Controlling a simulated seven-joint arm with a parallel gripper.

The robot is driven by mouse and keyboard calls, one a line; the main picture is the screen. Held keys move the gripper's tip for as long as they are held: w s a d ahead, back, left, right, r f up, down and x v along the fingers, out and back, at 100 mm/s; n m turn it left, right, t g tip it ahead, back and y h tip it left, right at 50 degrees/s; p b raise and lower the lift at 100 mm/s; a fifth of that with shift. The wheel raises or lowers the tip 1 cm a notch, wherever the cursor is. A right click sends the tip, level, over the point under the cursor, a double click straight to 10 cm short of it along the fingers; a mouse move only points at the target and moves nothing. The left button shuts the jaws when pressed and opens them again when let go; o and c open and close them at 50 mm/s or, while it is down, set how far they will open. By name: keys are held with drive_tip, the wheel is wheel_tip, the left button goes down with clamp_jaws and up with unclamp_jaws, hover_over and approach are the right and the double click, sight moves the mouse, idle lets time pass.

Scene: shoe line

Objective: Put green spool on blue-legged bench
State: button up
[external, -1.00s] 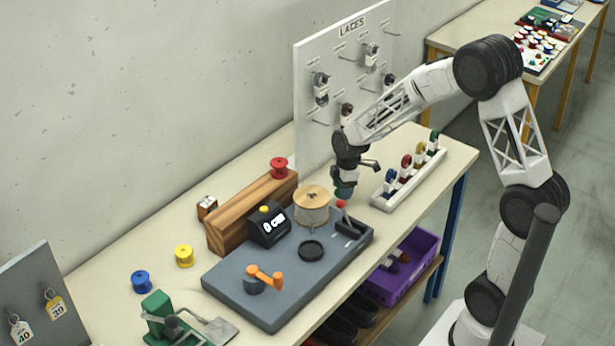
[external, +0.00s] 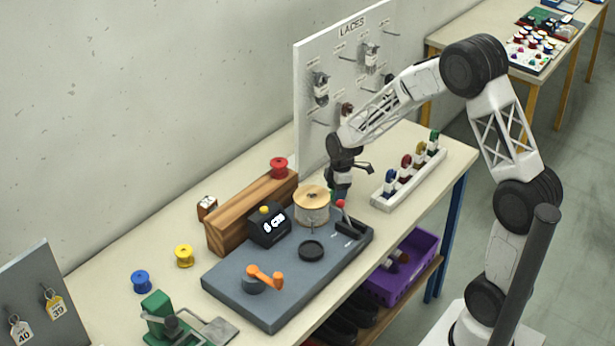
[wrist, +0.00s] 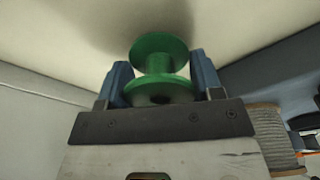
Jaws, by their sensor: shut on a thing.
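A green spool (wrist: 160,62) sits between the two blue fingers of my gripper (wrist: 159,68) in the wrist view. My gripper is shut on it. The pale bench top (wrist: 85,30) lies beyond the spool, with a shadow beside it; whether the spool touches it I cannot tell. In the external view my gripper (external: 341,188) points down over the blue-legged bench (external: 112,258), just behind the tan winding drum, between it and the laces board. The spool is mostly hidden there.
The tan drum (external: 312,206) and grey winder base (external: 235,285) are close to my gripper. The laces board (external: 310,60) stands behind, and a white rack (external: 425,177) of small colored spools is to the right. Red (external: 279,168), yellow (external: 184,256) and blue (external: 141,282) spools stand further left.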

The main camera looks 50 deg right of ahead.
drive_tip(key=shift+f, duration=0.65)
drive_tip(key=shift+f, duration=0.1)
drive_tip(key=o, duration=1)
drive_tip(key=r, duration=0.8)
drive_tip(key=d+r, duration=0.1)
drive_tip(key=r, duration=0.3)
drive_tip(key=shift+s+d+r, duration=0.1)
drive_tip(key=shift+s, duration=0.3)
